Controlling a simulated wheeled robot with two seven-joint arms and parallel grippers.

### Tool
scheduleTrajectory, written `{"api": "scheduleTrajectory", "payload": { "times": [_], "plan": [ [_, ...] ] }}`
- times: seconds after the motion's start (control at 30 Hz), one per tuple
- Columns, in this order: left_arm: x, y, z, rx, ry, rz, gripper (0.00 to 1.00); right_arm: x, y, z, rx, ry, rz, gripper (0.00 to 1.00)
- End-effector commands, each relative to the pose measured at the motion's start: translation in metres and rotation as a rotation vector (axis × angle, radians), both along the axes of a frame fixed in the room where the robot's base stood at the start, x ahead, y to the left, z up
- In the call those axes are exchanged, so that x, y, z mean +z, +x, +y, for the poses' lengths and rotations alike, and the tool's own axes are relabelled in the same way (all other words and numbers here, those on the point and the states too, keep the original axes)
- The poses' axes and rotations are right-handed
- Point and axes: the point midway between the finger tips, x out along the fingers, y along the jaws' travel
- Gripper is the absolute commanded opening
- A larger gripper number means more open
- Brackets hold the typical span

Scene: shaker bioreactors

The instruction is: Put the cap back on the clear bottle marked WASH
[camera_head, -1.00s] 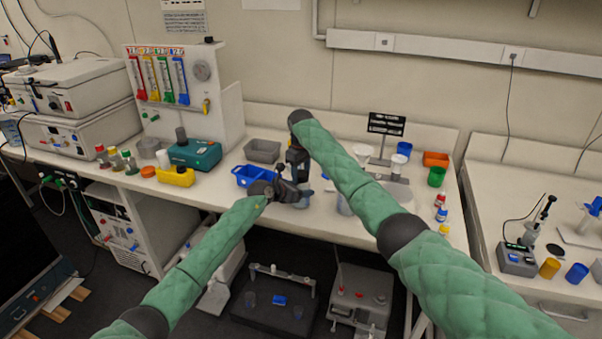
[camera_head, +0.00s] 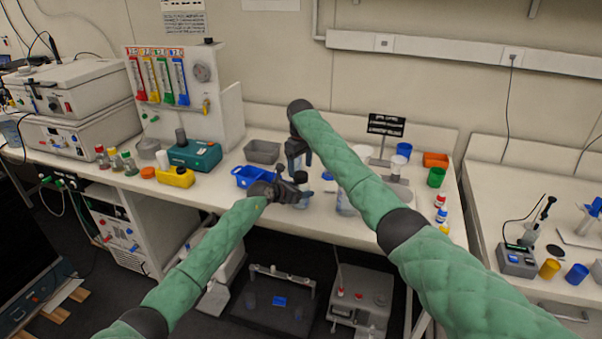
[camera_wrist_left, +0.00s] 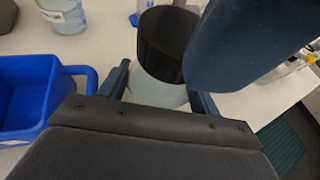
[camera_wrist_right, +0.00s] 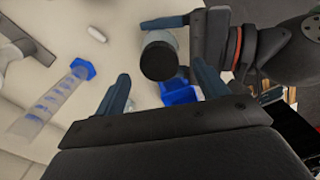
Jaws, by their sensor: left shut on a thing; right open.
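The clear bottle (camera_wrist_left: 158,92) stands between the shut fingers of my left gripper (camera_wrist_left: 160,98), with a wide black cap (camera_wrist_left: 167,42) on its top. No WASH marking can be read. The black cap (camera_head: 298,177) also shows in the head view, just below my right gripper (camera_head: 298,158). In the right wrist view the cap (camera_wrist_right: 159,61) is seen from above, ahead of the open, empty fingers of my right gripper (camera_wrist_right: 160,92) and apart from them. My left gripper (camera_wrist_right: 190,45) reaches around the bottle there. Whether the cap is fully seated cannot be told.
A blue bin (camera_wrist_left: 28,95) is close beside my left gripper. Another clear bottle (camera_wrist_left: 62,14) with a label stands behind it. A graduated cylinder (camera_wrist_right: 50,102) with a blue base and a small white piece (camera_wrist_right: 97,33) are nearby. A grey tray (camera_head: 262,151) is farther back.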

Motion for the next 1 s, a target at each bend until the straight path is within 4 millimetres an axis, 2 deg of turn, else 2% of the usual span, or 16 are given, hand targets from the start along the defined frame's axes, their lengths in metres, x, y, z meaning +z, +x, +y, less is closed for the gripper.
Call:
{"api": "scheduleTrajectory", "payload": {
  "times": [0.2,0.4,0.6,0.9,0.93,1.0],
  "plan": [
    [-0.001,0.0,0.0,-0.001,0.0,0.001,0.0,0.043,0.001,-0.001,-0.002,-0.001,-0.002,0.73],
    [-0.001,0.0,0.0,-0.001,0.0,0.0,0.0,0.07,0.002,-0.002,-0.003,-0.002,-0.001,0.73],
    [-0.001,0.0,0.0,-0.001,0.0,0.0,0.0,0.083,0.002,-0.002,-0.004,-0.002,-0.001,0.73],
    [0.0,0.0,-0.001,-0.001,0.0,0.0,0.0,0.084,0.002,-0.003,-0.004,-0.002,-0.001,0.73],
    [0.0,0.0,-0.001,-0.001,0.0,0.0,0.69,0.084,0.002,-0.003,-0.004,-0.002,-0.001,0.73],
    [0.0,-0.001,0.0,-0.001,0.0,0.0,0.83,0.084,0.002,-0.003,-0.004,-0.002,-0.001,0.73]
  ]
}}
